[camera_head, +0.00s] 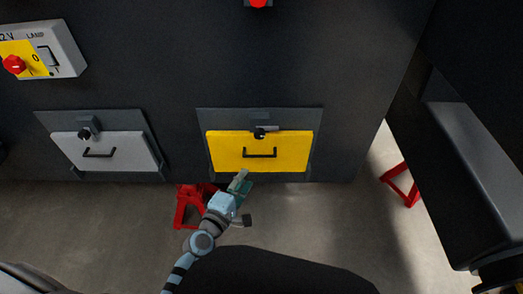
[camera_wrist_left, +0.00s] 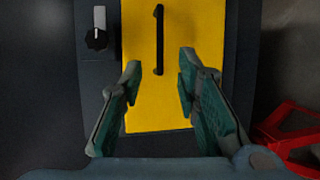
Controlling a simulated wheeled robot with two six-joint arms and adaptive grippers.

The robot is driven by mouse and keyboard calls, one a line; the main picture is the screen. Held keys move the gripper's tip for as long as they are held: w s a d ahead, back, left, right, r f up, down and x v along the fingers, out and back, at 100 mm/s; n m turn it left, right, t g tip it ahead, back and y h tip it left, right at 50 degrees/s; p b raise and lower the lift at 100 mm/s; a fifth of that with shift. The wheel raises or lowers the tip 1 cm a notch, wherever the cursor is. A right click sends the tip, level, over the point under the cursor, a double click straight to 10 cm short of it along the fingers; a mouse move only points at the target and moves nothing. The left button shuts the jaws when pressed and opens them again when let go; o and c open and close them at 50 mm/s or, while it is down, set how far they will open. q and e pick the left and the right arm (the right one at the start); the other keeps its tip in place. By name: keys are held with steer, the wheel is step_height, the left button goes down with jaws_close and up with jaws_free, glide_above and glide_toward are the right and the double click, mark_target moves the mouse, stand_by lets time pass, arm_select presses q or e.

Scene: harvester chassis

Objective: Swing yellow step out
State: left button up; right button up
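The yellow step (camera_head: 229,153) is a flat panel set in a dark frame on the chassis wall, flush and upright. It has a black bar handle (camera_head: 259,154) across its middle and a black latch knob (camera_head: 259,133) at its top edge. In the left wrist view the yellow step (camera_wrist_left: 190,30) appears turned sideways, with the handle (camera_wrist_left: 159,40) ahead of the fingers and the knob (camera_wrist_left: 96,39) at left. My left gripper (camera_head: 240,178) is at the step's lower edge, below the handle. Its fingers (camera_wrist_left: 158,85) are spread apart with nothing between them. My right gripper is not in view.
A grey panel (camera_head: 110,162) with its own handle and knob is at left. A lamp switch box (camera_head: 52,48) is upper left. Red stands (camera_head: 181,207) (camera_head: 408,185) are on the floor. A dark beam (camera_head: 470,150) juts out at right.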

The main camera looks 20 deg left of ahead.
mark_target(258, 157)
arm_select(q)
steer(key=b+x, duration=0.1)
steer(key=x, duration=0.5)
steer(key=b+x, duration=0.2)
steer(key=x, duration=0.3)
steer(key=shift+w+a+f+b, duration=0.15)
steer(key=shift+w+f+b, duration=0.15)
steer(key=shift+w, duration=0.3)
steer(key=shift+w+r, duration=0.1)
jaws_close()
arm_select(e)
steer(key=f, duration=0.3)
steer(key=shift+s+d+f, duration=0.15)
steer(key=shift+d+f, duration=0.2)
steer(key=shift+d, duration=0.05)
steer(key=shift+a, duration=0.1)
